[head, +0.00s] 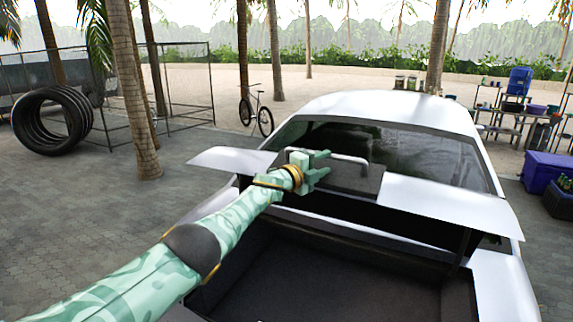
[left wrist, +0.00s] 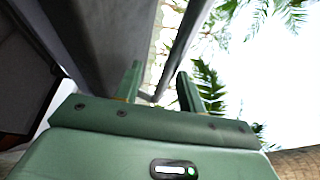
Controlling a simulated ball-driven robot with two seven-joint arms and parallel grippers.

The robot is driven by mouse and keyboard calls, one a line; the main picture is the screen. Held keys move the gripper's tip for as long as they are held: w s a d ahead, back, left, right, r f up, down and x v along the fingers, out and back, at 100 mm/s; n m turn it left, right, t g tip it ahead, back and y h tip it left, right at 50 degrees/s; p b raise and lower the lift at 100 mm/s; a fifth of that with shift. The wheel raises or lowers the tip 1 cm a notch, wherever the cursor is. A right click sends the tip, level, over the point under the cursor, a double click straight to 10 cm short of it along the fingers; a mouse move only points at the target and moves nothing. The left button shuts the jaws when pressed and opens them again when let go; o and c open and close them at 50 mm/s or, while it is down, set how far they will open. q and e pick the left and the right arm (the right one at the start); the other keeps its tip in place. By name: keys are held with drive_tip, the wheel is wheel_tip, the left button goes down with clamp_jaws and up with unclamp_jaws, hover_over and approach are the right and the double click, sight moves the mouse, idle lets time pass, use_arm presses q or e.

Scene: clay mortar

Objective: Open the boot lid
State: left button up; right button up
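The white car's boot lid (head: 450,203) is raised, with the dark boot interior (head: 325,275) showing below it. A grey handle bar (head: 345,157) runs across the dark middle part of the lid. My left gripper (head: 322,166) is at the lid's middle, by the left part of the bar. In the left wrist view, the fingers of my left gripper (left wrist: 160,88) are apart, and the grey bar (left wrist: 183,45) shows between and beyond them. I cannot tell whether they touch it. My right gripper is in neither view.
The white car body (head: 400,112) and rear window stand behind the lid. Stacked tyres (head: 50,120), a palm trunk (head: 133,100) and a bicycle (head: 257,110) are to the left. A purple cooler (head: 545,172) and loaded table stand right. Paving at left is clear.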

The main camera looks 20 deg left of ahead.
use_arm(q)
drive_tip(key=p+v, duration=0.4)
drive_tip(key=p, duration=0.1)
drive_tip(key=shift+s+a+r, duration=0.25)
drive_tip(key=shift+s, duration=0.1)
drive_tip(key=p+v, duration=0.1)
drive_tip(key=v, duration=0.9)
drive_tip(key=shift+f, duration=0.2)
drive_tip(key=shift+s, duration=0.1)
